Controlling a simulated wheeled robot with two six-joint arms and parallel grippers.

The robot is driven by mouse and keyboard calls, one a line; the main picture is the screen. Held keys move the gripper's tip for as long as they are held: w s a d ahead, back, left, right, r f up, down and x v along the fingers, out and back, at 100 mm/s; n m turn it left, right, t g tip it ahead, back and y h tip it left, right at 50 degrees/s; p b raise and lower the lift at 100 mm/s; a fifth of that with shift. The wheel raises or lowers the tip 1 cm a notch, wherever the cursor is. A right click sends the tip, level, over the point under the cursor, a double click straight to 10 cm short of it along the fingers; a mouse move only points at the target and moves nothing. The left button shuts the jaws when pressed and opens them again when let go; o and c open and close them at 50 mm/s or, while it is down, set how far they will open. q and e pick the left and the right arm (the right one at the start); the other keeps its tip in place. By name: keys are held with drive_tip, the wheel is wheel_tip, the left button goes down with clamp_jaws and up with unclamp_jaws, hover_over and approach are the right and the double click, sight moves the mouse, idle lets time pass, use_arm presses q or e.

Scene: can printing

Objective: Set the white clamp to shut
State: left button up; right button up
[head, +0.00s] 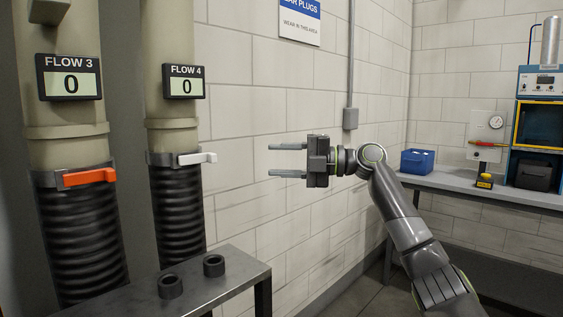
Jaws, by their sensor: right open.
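The white clamp (197,158) is a small light lever on the metal band around the right-hand pipe, below the display marked FLOW 4 (184,82), which reads 0. Its lever sticks out to the right of the pipe. My right gripper (271,159) is to the right of the clamp, at about the same height in the picture. Its two fingers point left, are apart and hold nothing. It does not touch the clamp. My left gripper is not in view.
An orange clamp (89,177) sits on the left pipe under FLOW 3 (69,77). A dark metal bench (215,286) with two black rings stands in front of the pipes. A side table (457,185) with a blue bin (417,162) is at the right.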

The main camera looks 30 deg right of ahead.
drive_tip(key=shift+c, duration=0.9)
drive_tip(key=shift+a+f, duration=0.1)
drive_tip(key=shift+a, duration=0.05)
drive_tip(key=shift+c, duration=1.2)
drive_tip(key=a+f+m+h+p, duration=0.2)
drive_tip(key=a+m+p, duration=0.1)
drive_tip(key=w+a+f+m+h+p, duration=0.1)
drive_tip(key=a+f+m, duration=0.1)
clamp_jaws()
drive_tip(key=m+t+h+p, duration=0.8)
drive_tip(key=m+p, duration=0.4)
drive_tip(key=m, duration=1)
approach(213, 159)
drive_tip(key=shift+g+h, duration=0.4)
drive_tip(key=w+p, duration=0.1)
drive_tip(key=w, duration=0.1)
drive_tip(key=w+a+p, duration=0.1)
drive_tip(key=w, duration=0.1)
drive_tip(key=w+p, duration=0.1)
drive_tip(key=w, duration=0.1)
drive_tip(key=shift+w+a+r, duration=0.2)
drive_tip(key=shift+w+r, duration=0.15)
drive_tip(key=shift+r, duration=0.05)
